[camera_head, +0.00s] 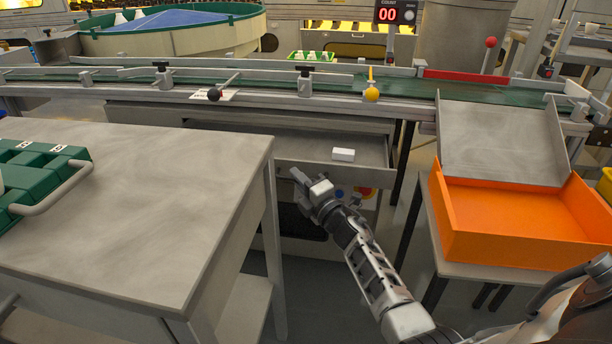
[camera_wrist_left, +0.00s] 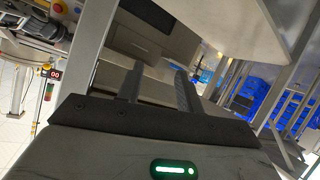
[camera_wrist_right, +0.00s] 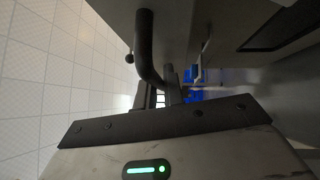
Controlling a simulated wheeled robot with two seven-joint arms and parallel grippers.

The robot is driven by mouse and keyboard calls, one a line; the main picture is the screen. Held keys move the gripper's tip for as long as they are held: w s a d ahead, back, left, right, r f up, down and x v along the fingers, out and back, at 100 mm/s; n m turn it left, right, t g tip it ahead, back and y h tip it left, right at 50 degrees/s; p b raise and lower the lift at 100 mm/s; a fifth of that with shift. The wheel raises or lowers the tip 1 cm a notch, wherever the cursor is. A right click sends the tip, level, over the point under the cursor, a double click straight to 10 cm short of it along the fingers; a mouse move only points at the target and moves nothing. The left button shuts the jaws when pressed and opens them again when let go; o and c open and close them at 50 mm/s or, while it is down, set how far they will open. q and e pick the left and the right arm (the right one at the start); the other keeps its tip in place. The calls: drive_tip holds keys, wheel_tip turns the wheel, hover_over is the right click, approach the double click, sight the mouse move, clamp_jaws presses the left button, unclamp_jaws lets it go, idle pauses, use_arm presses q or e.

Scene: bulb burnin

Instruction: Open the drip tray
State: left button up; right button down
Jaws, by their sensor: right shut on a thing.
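The drip tray (camera_head: 345,178) is a grey metal drawer under the conveyor. It stands pulled out part way, with its inside showing and a small white block (camera_head: 343,154) lying in it. My right gripper (camera_head: 303,181) is at the left part of the tray's front. In the right wrist view its fingers (camera_wrist_right: 166,96) are shut on the dark curved handle (camera_wrist_right: 147,45); the grip itself is partly hidden. My left gripper (camera_wrist_left: 157,85) shows only in the left wrist view, with its two fingers apart and nothing between them.
A grey table (camera_head: 130,200) with a green case (camera_head: 45,175) stands at the left, close to my right gripper. An orange bin (camera_head: 500,220) stands at the right under a metal chute (camera_head: 500,140). The conveyor (camera_head: 250,85) runs above the tray.

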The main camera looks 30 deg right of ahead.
drive_tip(key=c, duration=1.8)
unclamp_jaws()
drive_tip(key=shift+d, duration=0.1)
